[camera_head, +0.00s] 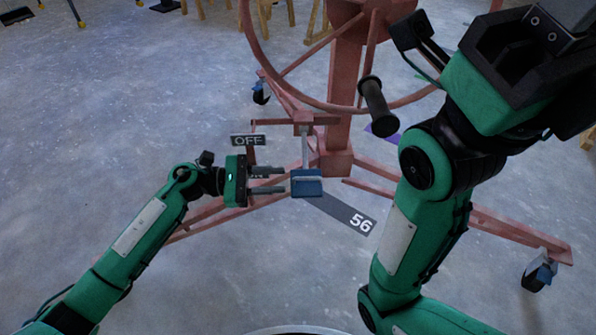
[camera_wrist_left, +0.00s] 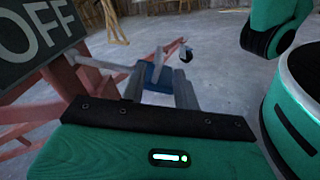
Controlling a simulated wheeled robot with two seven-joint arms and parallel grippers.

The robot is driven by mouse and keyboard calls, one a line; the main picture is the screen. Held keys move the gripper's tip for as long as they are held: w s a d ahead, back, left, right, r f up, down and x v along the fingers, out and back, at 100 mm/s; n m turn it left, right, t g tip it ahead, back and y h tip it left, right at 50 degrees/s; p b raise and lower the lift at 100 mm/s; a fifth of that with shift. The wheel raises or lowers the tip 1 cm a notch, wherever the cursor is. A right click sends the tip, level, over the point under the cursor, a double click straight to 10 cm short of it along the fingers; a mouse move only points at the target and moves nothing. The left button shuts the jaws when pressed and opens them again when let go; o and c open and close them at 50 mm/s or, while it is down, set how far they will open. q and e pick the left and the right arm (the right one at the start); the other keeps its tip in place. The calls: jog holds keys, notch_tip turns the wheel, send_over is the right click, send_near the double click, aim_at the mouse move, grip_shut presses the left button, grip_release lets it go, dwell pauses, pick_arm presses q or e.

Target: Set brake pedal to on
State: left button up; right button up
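The brake pedal (camera_head: 307,188) is a blue block at the lower end of a grey bar, hanging from the red frame of the panel lift. A dark sign reading OFF (camera_head: 247,140) stands up and to the left of it. My left gripper (camera_head: 284,181) is open, its two fingers pointing right at the pedal's left side, with the tips close to it. Whether they touch cannot be told. In the left wrist view the blue pedal (camera_wrist_left: 157,76) shows between and beyond the open fingers. My right arm fills the right side; its fingers are not seen.
The lift's red post (camera_head: 342,110) and large wheel with a black handle (camera_head: 375,105) rise behind the pedal. Red legs with casters (camera_head: 538,275) spread along the floor. A dark strip marked 56 (camera_head: 345,212) shows below right of the pedal.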

pick_arm(q)
jog(key=a+p, duration=0.1)
jog(key=a, duration=0.4)
jog(key=shift+s, duration=0.15)
dwell(0.5)
